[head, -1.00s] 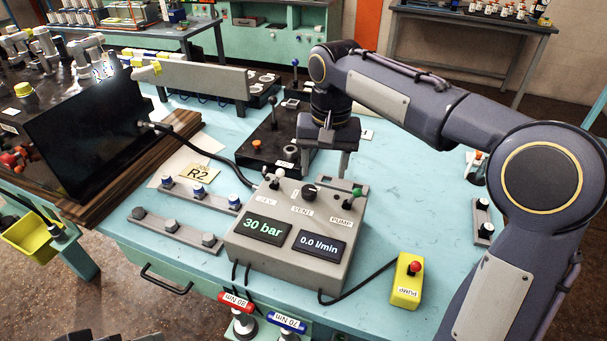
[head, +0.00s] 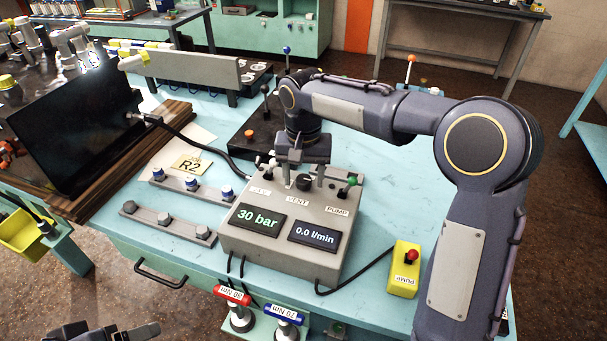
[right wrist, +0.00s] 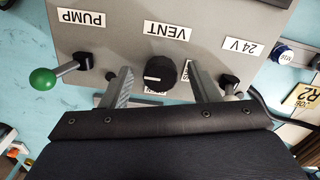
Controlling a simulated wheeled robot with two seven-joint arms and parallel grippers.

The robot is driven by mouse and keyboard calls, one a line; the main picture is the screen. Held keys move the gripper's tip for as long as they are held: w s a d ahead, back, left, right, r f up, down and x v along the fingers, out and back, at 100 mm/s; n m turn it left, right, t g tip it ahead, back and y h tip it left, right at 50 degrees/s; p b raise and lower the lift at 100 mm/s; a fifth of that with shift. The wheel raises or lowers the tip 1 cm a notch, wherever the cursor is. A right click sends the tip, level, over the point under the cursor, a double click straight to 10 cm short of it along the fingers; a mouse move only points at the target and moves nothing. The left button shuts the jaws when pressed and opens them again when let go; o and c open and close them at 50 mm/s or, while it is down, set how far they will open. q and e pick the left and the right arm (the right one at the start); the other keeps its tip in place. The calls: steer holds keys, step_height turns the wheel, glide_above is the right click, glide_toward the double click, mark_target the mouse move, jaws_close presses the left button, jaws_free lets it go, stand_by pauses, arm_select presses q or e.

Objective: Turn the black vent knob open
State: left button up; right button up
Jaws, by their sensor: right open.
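The black vent knob (head: 304,183) sits on top of the grey control box (head: 262,256), above the VENT label. In the right wrist view the knob (right wrist: 160,74) shows a white mark on its left side. My right gripper (head: 302,182) is open over the box. In the right wrist view its fingers (right wrist: 163,82) stand apart on either side of the knob, with a gap to each side; I cannot tell how far down they reach. My left gripper (head: 115,335) shows only partly at the bottom edge, and its jaw state is unclear.
A green-tipped PUMP lever (head: 352,181) and a 24 V lever stand on the box beside the knob. The displays read 30 bar and 0.0 l/min. A yellow pump button box (head: 404,282) is at the right. Two torque tools hang at the front, including a red one (head: 232,294).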

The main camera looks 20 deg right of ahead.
steer(key=c, duration=1)
steer(key=shift+o, duration=0.2)
steer(key=shift+m, duration=0.4)
steer(key=m+p, duration=0.1)
steer(key=m, duration=0.2)
steer(key=shift+a+r, duration=0.1)
steer(key=m+p, duration=0.1)
steer(key=m, duration=0.4)
steer(key=shift+w, duration=0.15)
steer(key=m+p, duration=0.1)
steer(key=m, duration=0.4)
steer(key=shift+p, duration=0.35)
steer(key=m+p, duration=0.1)
steer(key=m, duration=0.3)
steer(key=shift+w, duration=0.15)
